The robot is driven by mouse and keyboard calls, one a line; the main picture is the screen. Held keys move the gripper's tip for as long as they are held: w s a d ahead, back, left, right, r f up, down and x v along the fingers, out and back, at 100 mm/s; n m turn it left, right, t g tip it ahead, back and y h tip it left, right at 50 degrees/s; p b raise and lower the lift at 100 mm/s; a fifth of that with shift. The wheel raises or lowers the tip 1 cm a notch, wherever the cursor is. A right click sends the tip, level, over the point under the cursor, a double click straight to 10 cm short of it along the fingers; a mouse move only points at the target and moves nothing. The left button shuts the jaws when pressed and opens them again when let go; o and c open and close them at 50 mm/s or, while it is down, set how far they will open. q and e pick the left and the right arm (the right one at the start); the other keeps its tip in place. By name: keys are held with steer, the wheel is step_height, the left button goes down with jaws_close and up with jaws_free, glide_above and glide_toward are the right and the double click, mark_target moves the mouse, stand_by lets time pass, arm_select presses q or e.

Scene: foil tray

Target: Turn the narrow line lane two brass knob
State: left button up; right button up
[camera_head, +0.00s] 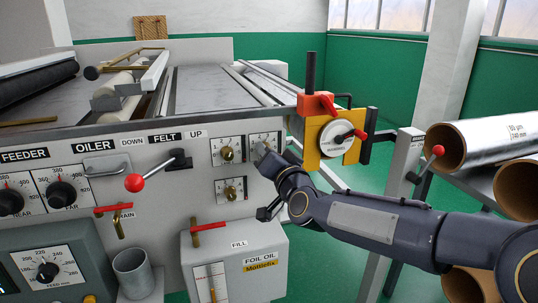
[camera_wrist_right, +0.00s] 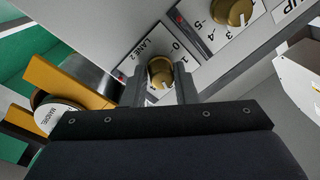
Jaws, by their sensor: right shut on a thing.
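The lane two brass knob (camera_wrist_right: 160,72) sits on a white dial plate marked LANE 2 (camera_wrist_right: 126,62) in the right wrist view. My right gripper (camera_wrist_right: 160,88) has one finger on each side of this knob and is shut on it. In the head view my right gripper (camera_head: 262,154) is at the upper right dial plate (camera_head: 265,138) of the panel and hides its knob. The knob's pointer is hard to read. My left gripper is not in view.
Another brass knob (camera_head: 227,153) is just left, and a third brass knob (camera_head: 230,192) is below. A yellow bracket with a white dial (camera_head: 336,138) and red handles stands close to the right. A red-ball lever (camera_head: 135,182) juts out further left.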

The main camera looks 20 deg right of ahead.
steer(key=o, duration=1)
steer(key=s, duration=0.7)
steer(key=shift+s+d+f, duration=0.25)
steer(key=shift+s+d, duration=0.15)
steer(key=s+d+f+n+g+y, duration=0.15)
steer(key=s+f+g, duration=0.45)
steer(key=s+f, duration=0.6)
steer(key=s+d+f+n+g, duration=0.1)
steer(key=s+f+n+g, duration=0.2)
steer(key=s+f+g, duration=0.9)
steer(key=s+r+t+p, duration=0.2)
steer(key=r+p, duration=0.9)
steer(key=r, duration=0.1)
steer(key=s+r+t+p, duration=0.2)
steer(key=r+t+p, duration=0.1)
steer(key=r+p, duration=0.8)
step_height(320, 180, up, 2)
steer(key=shift+r+p, duration=0.2)
steer(key=shift+p, duration=0.2)
